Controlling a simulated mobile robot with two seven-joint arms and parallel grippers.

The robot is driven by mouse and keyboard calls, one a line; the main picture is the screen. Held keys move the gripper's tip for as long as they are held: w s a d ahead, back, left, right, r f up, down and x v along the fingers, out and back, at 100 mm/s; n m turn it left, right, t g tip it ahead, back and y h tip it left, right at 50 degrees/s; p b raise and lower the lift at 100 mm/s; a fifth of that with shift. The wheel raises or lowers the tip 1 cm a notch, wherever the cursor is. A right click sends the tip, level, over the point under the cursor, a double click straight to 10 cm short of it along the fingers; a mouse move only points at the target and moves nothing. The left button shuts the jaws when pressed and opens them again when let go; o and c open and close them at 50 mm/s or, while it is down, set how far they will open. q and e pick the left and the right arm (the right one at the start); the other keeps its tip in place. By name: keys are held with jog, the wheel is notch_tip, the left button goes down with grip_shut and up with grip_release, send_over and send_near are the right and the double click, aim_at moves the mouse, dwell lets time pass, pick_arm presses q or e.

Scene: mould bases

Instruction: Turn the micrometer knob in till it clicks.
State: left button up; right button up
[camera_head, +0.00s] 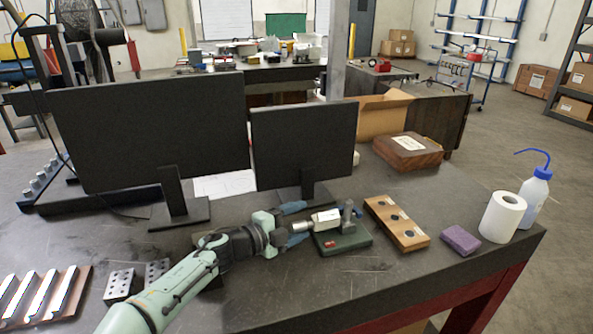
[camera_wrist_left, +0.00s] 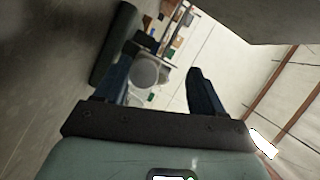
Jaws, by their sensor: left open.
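The micrometer (camera_head: 326,217) is held in a small stand with a dark green base (camera_head: 343,240) on the dark bench. Its silver knob (camera_head: 302,228) points left, toward my left gripper. My left gripper (camera_head: 295,224) is open, with one blue finger beyond the knob and one on the near side. In the left wrist view the grey round knob end (camera_wrist_left: 146,72) shows between the open fingers (camera_wrist_left: 163,72), nearer the left finger. Contact with that finger cannot be told. My right gripper is not in view.
A wooden block with dark round inserts (camera_head: 397,222), a purple sponge (camera_head: 460,240), a white paper roll (camera_head: 502,217) and a wash bottle (camera_head: 536,192) stand to the right. Two dark monitors (camera_head: 150,130) stand behind the arm. The front bench area below the stand is clear.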

pick_arm(q)
jog(key=o, duration=0.4)
notch_tip(320, 180, up, 10)
jog(key=p, duration=0.3)
jog(key=shift+s+f+t, duration=0.2)
jog(key=shift+t, duration=0.1)
notch_tip(320, 180, up, 2)
jog(key=shift+r+p, duration=0.1)
jog(key=shift+p, duration=0.6)
jog(key=c, duration=0.4)
notch_tip(320, 180, up, 7)
jog(key=p, duration=0.4)
send_over(297, 225)
jog(key=shift+w+f, duration=0.2)
jog(key=shift+w, duration=0.05)
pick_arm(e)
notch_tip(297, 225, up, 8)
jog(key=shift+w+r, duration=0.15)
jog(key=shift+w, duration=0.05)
